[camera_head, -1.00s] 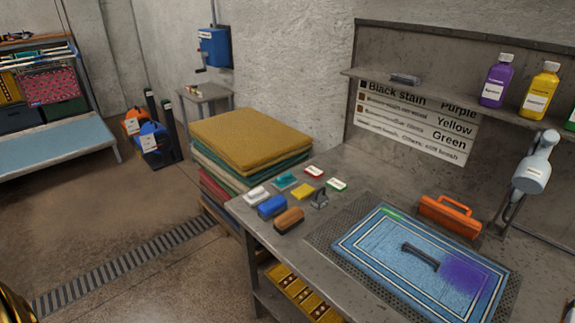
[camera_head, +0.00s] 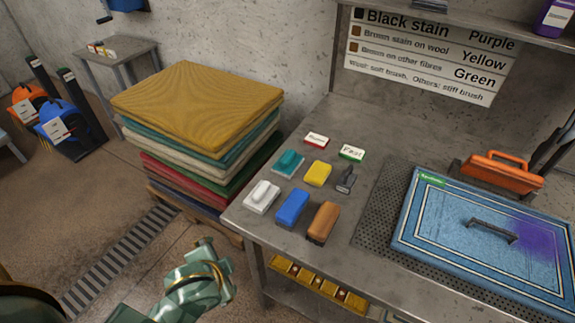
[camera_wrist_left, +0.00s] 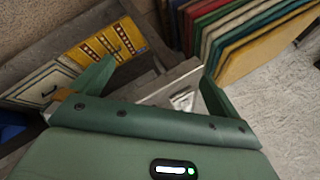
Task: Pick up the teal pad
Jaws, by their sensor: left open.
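The teal pad (camera_head: 288,163) lies on the grey metal workbench, behind the white pad and left of the yellow pad. It does not show in the left wrist view. My left gripper (camera_wrist_left: 157,70) is open, with nothing between its green fingers in the left wrist view. In the head view, my green left arm shows at the bottom left, in front of the bench's left end and apart from the pad. My right gripper is not in view.
Close to the teal pad are a white pad (camera_head: 262,196), a blue pad (camera_head: 292,207), a brown brush (camera_head: 323,222) and a yellow pad (camera_head: 318,173). Folded rugs (camera_head: 200,105) stack left of the bench. A blue rug (camera_head: 450,215) covers the right side.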

